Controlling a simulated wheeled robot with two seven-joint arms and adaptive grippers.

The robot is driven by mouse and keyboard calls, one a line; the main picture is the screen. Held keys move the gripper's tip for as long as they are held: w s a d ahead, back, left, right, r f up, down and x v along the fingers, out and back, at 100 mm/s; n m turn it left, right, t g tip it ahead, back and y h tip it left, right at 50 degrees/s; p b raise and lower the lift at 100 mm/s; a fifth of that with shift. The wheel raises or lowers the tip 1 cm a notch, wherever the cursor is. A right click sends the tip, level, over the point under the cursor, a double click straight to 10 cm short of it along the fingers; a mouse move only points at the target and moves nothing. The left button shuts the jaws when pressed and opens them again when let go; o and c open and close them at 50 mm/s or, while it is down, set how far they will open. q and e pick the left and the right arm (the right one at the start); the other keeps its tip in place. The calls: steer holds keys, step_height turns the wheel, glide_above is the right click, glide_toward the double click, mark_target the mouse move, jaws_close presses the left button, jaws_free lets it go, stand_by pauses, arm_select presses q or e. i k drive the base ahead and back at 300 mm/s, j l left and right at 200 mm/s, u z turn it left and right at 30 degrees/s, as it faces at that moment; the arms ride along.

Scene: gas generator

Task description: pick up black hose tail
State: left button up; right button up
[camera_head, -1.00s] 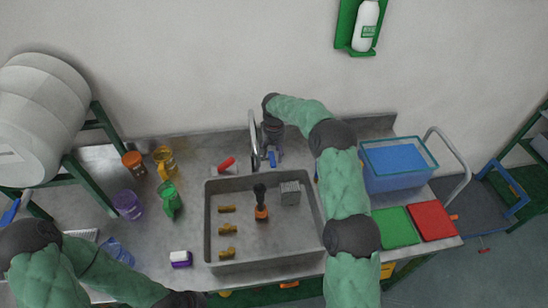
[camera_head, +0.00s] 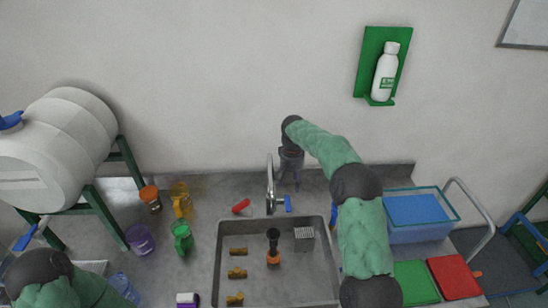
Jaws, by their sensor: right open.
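A black upright piece on an orange base (camera_head: 273,247) stands in the sink, and I cannot tell for sure whether it is the black hose tail. Several brass fittings (camera_head: 237,273) lie to its left in the sink. My right gripper (camera_head: 287,183) is open and points down behind the sink, close to the tap, with nothing visible between its fingers. It is apart from the black piece. My left arm shows at the lower left, but its gripper is out of the picture.
The sink (camera_head: 219,262) also holds a grey perforated block (camera_head: 304,233). The tap (camera_head: 270,185) rises behind it, beside a red handle (camera_head: 241,206). Cups stand at left, including a green one (camera_head: 182,237). A blue bin (camera_head: 415,215) and green and red boards (camera_head: 455,277) are at right.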

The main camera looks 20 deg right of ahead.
mark_target(272, 234)
steer(key=k, duration=1.5)
